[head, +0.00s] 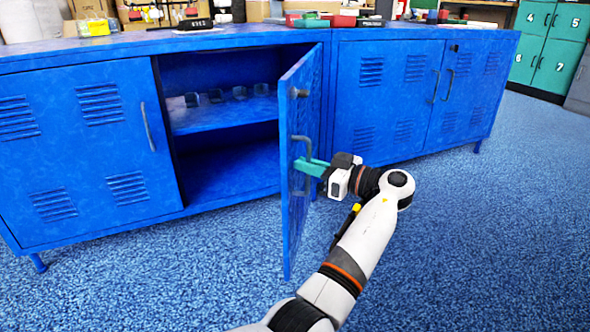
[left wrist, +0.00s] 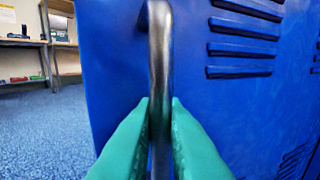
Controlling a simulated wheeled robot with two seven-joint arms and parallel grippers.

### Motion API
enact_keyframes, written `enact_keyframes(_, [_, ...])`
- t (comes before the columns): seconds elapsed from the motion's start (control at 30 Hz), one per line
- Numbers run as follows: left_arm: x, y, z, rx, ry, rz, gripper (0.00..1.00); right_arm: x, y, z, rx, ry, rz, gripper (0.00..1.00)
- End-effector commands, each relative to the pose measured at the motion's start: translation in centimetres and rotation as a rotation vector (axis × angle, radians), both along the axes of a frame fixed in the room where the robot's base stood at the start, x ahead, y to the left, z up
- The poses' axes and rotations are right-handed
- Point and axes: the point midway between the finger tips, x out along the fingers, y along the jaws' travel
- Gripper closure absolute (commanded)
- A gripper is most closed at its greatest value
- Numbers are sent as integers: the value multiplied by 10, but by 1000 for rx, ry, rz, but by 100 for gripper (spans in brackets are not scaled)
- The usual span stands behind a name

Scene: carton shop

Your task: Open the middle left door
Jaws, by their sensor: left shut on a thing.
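The middle left door (head: 312,90) is a blue metal door on the left cabinet, swung well open toward me and seen nearly edge-on. Its grey bar handle (head: 303,142) is upright. My left gripper (head: 309,167) has teal fingers shut on this handle, on the door's outer face. In the left wrist view the two fingers sit on both sides of the handle (left wrist: 160,50), with the blue door (left wrist: 115,70) and its vents behind. My right gripper is not in view.
Behind the door, the open compartment has a shelf (head: 225,114) with several small items. The far left door (head: 80,150) and the right cabinet's doors (head: 385,100) are closed. Boxes and tools stand on top. The blue carpet (head: 450,250) in front is clear.

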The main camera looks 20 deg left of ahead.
Motion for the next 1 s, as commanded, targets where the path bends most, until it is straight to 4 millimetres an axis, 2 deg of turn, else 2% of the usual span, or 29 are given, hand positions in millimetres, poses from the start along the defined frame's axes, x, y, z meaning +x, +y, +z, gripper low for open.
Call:
enact_keyframes(0.37, [1,-3,-1,-3,1,-1,100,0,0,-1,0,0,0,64])
enact_keyframes(0.4, [1,-3,-1,-3,1,-1,88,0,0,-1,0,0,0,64])
enact_keyframes(0.43, [1,-3,-1,-3,1,-1,84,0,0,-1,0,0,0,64])
enact_keyframes(0.73, [1,-2,1,-2,0,-2,84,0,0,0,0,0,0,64])
enact_keyframes(0.87, [1,-2,10,-1,0,-2,84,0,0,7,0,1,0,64])
enact_keyframes(1.0, [1,-2,31,-1,-1,-2,84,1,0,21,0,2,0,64])
